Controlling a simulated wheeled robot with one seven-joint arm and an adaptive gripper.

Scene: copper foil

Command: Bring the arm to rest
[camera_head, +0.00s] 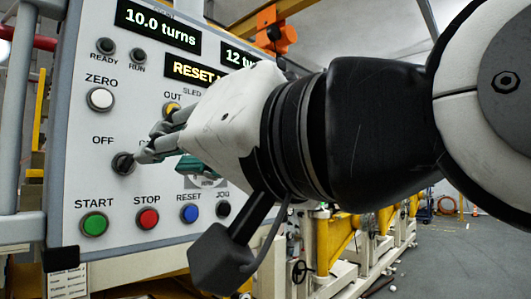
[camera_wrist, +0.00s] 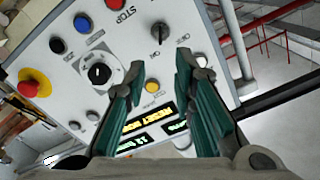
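My gripper (camera_head: 150,148) is in front of a light grey control panel (camera_head: 65,180) in the head view, its fingertips close to the black OFF/ON knob (camera_head: 123,163). In the wrist view my gripper (camera_wrist: 160,75) has its two green-padded fingers spread apart with nothing between them. The knob (camera_wrist: 160,32) shows there beyond the fingertips. I cannot tell whether a finger touches it. My wrist and forearm hide the right part of the panel in the head view.
The panel carries a green START button (camera_head: 94,224), a red STOP button (camera_head: 147,219), a blue RESET button (camera_head: 190,213) and a white ZERO button (camera_head: 100,99). A red mushroom button (camera_wrist: 33,82) shows in the wrist view. Yellow and cream machinery (camera_head: 345,245) stands behind; open floor lies right.

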